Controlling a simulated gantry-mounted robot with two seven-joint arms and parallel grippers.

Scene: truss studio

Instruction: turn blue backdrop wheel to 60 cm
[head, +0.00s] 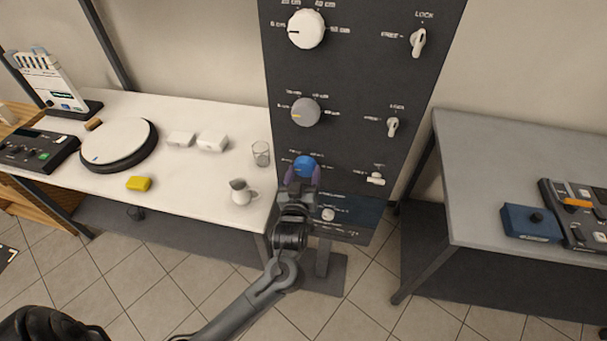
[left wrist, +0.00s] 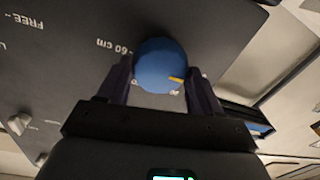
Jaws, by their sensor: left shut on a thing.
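The blue wheel (head: 305,165) is the third large wheel down on the dark upright panel (head: 350,75). My left gripper (head: 302,180) is shut on it, one finger on each side. In the left wrist view, the blue wheel (left wrist: 160,62) sits between the two dark fingers. Its yellow pointer mark points to the lower right there, away from the "60 cm" label (left wrist: 113,48) at the wheel's left. The other scale labels of this wheel are hidden or too small to read. My right gripper is not in view.
A white wheel (head: 306,29) and a grey wheel (head: 306,112) sit above on the panel. A white lever (head: 376,180) is right of the blue wheel. A white table (head: 190,185) with a jug (head: 242,192) stands left; a grey table (head: 520,165) stands right.

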